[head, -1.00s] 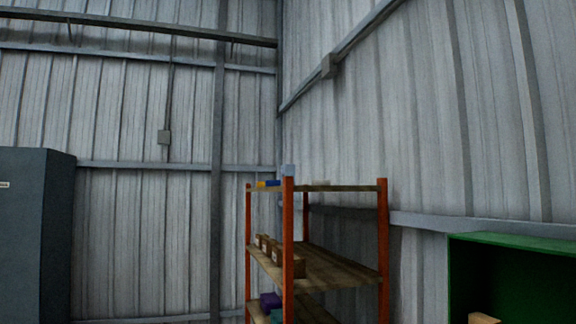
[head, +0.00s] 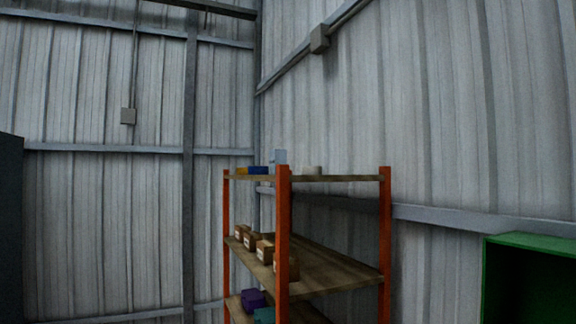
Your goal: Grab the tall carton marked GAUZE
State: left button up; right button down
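I cannot pick out a carton readable as GAUZE. Several small brown cartons (head: 264,250) with pale labels stand in a row on the middle shelf of the orange-posted rack (head: 283,225); their print is too small to read. Neither of my grippers is in the head view.
On the top shelf lie a yellow item (head: 241,171), a blue item (head: 258,170) and a whitish round item (head: 309,170). Purple (head: 252,299) and teal (head: 264,315) items sit on the lower shelf. A green cabinet (head: 530,242) stands right, a dark cabinet (head: 10,230) left.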

aim_at(276, 156)
jog(key=i+j+z, duration=0.2)
jog(key=i+j, duration=0.2)
jog(key=i+j+z, duration=0.25)
jog(key=j, duration=0.35)
jog(key=i+l, duration=0.05)
jog(key=i, duration=0.05)
